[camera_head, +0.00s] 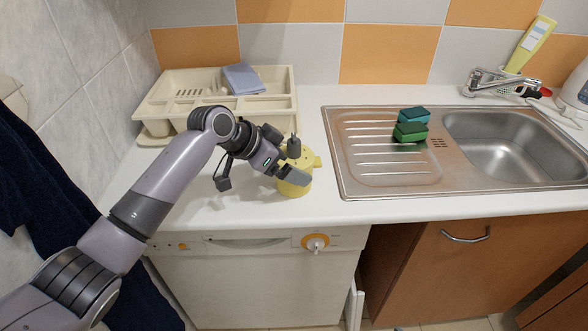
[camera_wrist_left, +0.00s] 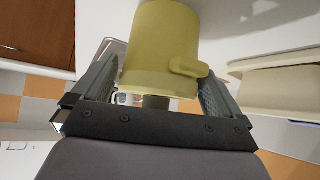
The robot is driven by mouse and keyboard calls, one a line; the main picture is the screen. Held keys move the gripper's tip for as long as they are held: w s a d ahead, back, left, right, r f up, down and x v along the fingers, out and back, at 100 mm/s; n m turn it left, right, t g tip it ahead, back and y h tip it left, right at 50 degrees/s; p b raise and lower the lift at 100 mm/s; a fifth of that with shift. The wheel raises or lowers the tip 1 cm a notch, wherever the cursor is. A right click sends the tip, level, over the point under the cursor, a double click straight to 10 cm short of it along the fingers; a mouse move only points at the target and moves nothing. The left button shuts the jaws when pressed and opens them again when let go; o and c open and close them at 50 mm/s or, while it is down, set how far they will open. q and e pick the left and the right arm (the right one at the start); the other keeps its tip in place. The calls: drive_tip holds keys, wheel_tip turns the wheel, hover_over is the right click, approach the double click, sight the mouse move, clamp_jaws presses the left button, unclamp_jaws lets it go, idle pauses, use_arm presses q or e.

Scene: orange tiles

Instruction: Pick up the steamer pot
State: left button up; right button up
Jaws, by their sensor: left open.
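The steamer pot is a small yellow pot (camera_head: 293,187) with stubby handles, standing upright on the white counter left of the sink. It also fills the upper middle of the left wrist view (camera_wrist_left: 165,45), with one handle toward the right. My left gripper (camera_head: 295,163) reaches it from the left and hides part of it. In the left wrist view my left gripper (camera_wrist_left: 160,75) is open, with one finger on each side of the pot. I cannot tell whether the fingers touch it. My right gripper is not in view.
A cream dish rack (camera_head: 160,105) with a blue cloth (camera_head: 243,79) stands behind my left arm. A metal sink (camera_head: 520,140) lies to the right, with stacked sponges (camera_head: 412,125) on its drainboard. The counter's front edge is close before the pot.

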use_arm(q)
drive_tip(key=shift+c, duration=0.3)
drive_tip(key=c, duration=1)
drive_tip(key=shift+r, duration=0.1)
drive_tip(key=shift+r, duration=0.15)
wheel_tip(320, 180, up, 10)
drive_tip(key=shift+f, duration=0.1)
drive_tip(key=shift+f, duration=0.15)
drive_tip(key=shift+f, duration=3.9)
drive_tip(key=shift+f, duration=0.15)
drive_tip(key=shift+f, duration=0.55)
